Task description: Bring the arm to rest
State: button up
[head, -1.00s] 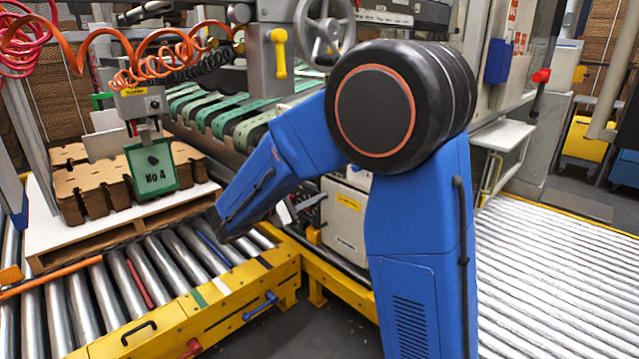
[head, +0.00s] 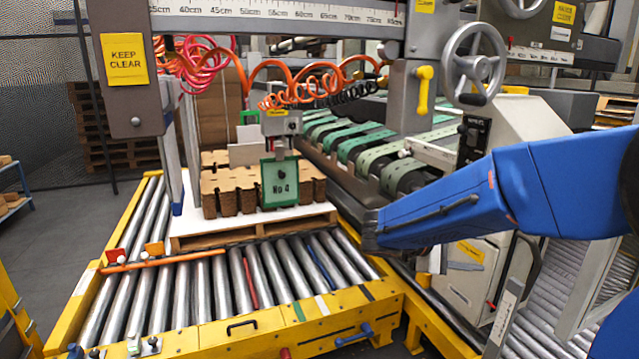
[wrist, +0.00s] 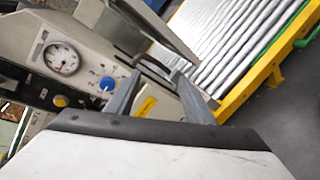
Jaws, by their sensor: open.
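My gripper (wrist: 155,82) shows in the wrist view as two grey fingers, spread apart with nothing between them. It hangs near a machine panel with a round gauge (wrist: 62,57) and a blue knob (wrist: 107,84). In the head view my blue arm reaches in from the right, its forearm sloping down to the left in front of the machine. Most of the gripper is hidden or hard to make out there.
A handwheel (head: 473,64) and a grey cabinet (head: 469,284) are close to my arm. Open floor lies at the left.

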jog(key=s+d+f+m+g+y, duration=0.1)
jog(key=s+f+m+y, duration=0.15)
jog(key=s, duration=0.55)
jog(key=s+f+m+g+y, duration=0.1)
jog(key=s+f+m+y, duration=0.1)
jog(key=s+y, duration=0.35)
jog(key=s+a+f+m+t+y, duration=0.2)
jog(key=s+a+m+t+y, duration=0.2)
jog(key=s+a, duration=0.5)
jog(key=shift+s+a+f+y, duration=0.15)
jog(key=shift+s+y, duration=0.9)
jog(key=shift+y, duration=0.05)
